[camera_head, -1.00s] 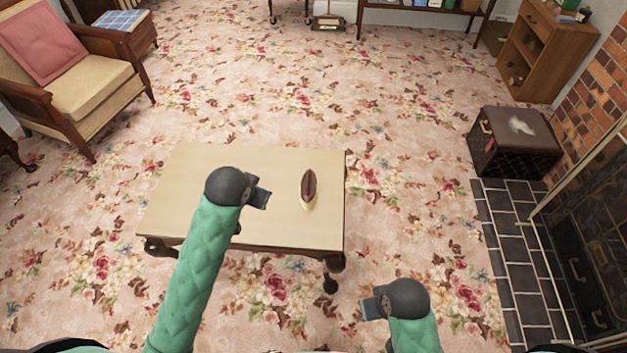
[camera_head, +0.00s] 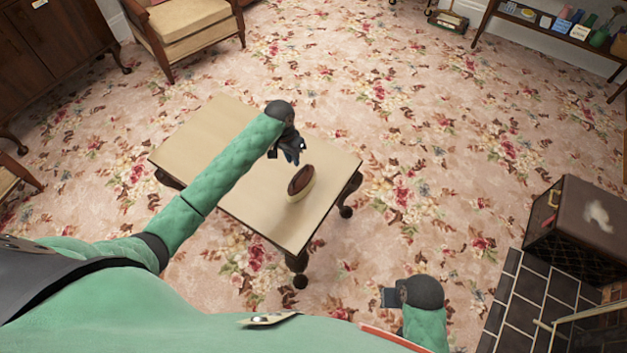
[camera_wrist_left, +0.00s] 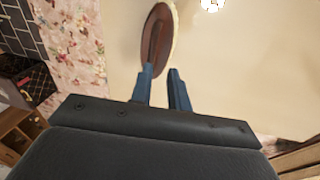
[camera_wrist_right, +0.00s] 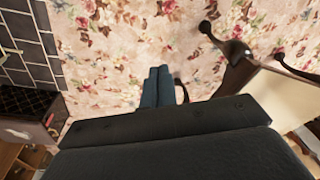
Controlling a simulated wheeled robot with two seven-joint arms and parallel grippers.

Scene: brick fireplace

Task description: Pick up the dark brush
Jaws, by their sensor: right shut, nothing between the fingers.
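The dark brush (camera_head: 300,183), an oval with a brown top and pale bristle rim, lies on the low wooden table (camera_head: 210,127) near its right-hand edge. My left gripper (camera_head: 294,156) is above the table, just beyond the brush in the head view, and holds nothing. In the left wrist view the left gripper's fingers (camera_wrist_left: 162,88) stand apart, with the brush (camera_wrist_left: 157,42) ahead of them and slightly left. Whether they touch it is unclear. My right gripper (camera_head: 389,298) is shut and empty, off the table's right side; its fingers (camera_wrist_right: 157,85) are together in the right wrist view.
An armchair (camera_head: 190,25) and a dark cabinet (camera_head: 60,45) stand at the back left. A dark case (camera_head: 575,225) sits by the black-tiled hearth (camera_head: 530,300) at right. Flowered carpet surrounds the table. The rest of the tabletop is clear.

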